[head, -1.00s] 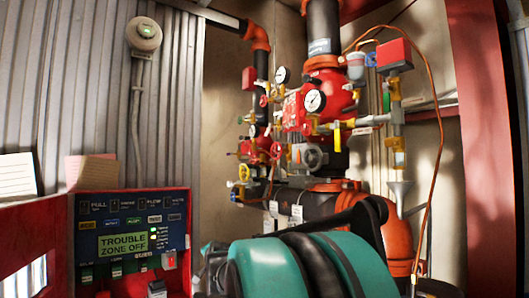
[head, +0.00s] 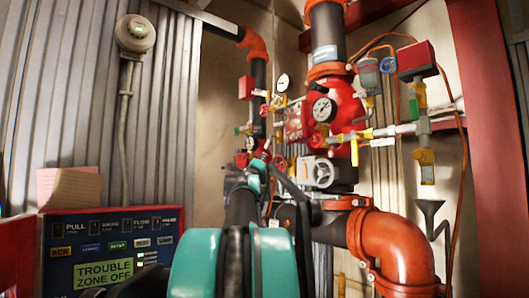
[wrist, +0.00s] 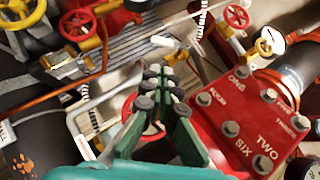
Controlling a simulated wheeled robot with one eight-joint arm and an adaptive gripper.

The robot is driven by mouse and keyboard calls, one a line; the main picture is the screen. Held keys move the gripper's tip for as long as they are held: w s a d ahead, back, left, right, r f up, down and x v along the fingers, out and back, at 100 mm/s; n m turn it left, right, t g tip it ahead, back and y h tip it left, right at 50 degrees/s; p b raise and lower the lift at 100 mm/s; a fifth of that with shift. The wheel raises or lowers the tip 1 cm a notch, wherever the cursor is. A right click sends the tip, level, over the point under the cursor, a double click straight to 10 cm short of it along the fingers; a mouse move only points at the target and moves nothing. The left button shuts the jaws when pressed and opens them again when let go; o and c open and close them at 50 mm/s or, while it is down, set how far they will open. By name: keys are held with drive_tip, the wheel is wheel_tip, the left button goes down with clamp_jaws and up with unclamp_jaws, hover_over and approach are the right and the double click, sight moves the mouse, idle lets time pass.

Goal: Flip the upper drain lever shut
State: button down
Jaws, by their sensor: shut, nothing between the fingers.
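My gripper (head: 258,172) is in front of the pipework in the head view, left of the larger red valve body. In the wrist view my gripper (wrist: 158,88) has its green fingers with black pads together, with nothing between them. A yellow lever (head: 354,150) hangs down from a brass valve on the right riser, right of my gripper and apart from it. I cannot tell which yellow handle is the upper drain lever.
A red valve body with a bolted, numbered cover (wrist: 240,120) is close to the right of my fingers. Gauges (head: 323,109), red handwheels and thin pipes crowd the area. An orange elbow (head: 395,250) is at lower right. A control panel (head: 105,250) stands at left.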

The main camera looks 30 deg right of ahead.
sight(267, 147)
drive_tip(key=x, duration=1)
drive_tip(key=shift+w+a+m+g+h, duration=0.1)
drive_tip(key=shift+w+m+g+h, duration=0.2)
drive_tip(key=shift+m+h, duration=0.4)
drive_tip(key=shift+w+m+g+h, duration=0.1)
drive_tip(key=shift+w+m+h, duration=0.35)
drive_tip(key=shift+m, duration=0.45)
drive_tip(key=shift+w+r+m+g+h, duration=0.15)
drive_tip(key=shift+m+g+h, duration=0.25)
drive_tip(key=shift+m+h, duration=0.4)
drive_tip(key=shift+w+a+r+m+g+h, duration=0.1)
drive_tip(key=shift+w+r+m+g+h, duration=0.3)
drive_tip(key=shift+m, duration=0.45)
drive_tip(key=shift+w+r+m+g+h, duration=0.15)
drive_tip(key=shift+w+m+g+h, duration=0.4)
drive_tip(key=shift+m+g, duration=0.3)
drive_tip(key=shift+w+a+r+m+g+h, duration=0.1)
drive_tip(key=shift+w+r+m+g+h, duration=0.3)
drive_tip(key=shift+m, duration=0.5)
drive_tip(key=shift+w, duration=0.1)
